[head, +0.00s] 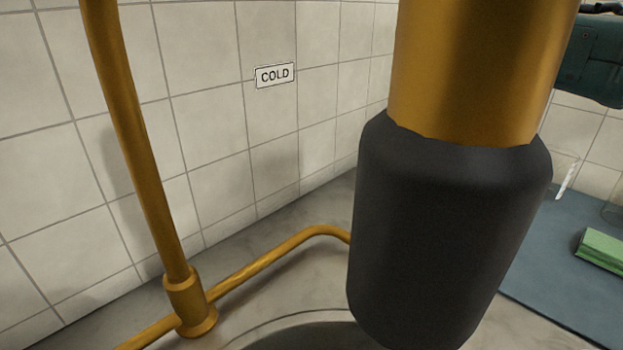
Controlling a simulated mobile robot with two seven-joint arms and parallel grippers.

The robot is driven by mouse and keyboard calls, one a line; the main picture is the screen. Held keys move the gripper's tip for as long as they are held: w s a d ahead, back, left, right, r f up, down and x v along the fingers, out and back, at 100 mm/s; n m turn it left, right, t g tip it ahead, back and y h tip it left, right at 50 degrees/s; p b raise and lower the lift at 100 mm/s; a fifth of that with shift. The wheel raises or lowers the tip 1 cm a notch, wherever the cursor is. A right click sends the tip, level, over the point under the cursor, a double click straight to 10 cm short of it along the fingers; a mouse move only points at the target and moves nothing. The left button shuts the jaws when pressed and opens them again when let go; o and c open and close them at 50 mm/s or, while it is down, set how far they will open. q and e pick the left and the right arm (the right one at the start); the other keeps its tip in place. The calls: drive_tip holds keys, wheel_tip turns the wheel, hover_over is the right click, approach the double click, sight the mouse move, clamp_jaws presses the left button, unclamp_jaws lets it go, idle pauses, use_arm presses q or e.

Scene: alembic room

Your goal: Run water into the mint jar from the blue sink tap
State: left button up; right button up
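A large brass spout (480,70) with a dark grey nozzle (445,235) hangs very close in the head view and hides much of the middle and right. Below it, at the bottom edge, shows part of a dark round basin (305,338) set in the grey counter. A white label reading COLD (275,75) is on the tiled wall. I see no blue tap handle and no mint jar. Neither of my grippers is in view.
A brass upright pipe (140,150) stands at left on a brass pipe (265,265) along the counter (375,303). At right lie a blue-grey mat (545,260) and a green sponge (602,247). A dark teal object (592,60) is cut off at upper right.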

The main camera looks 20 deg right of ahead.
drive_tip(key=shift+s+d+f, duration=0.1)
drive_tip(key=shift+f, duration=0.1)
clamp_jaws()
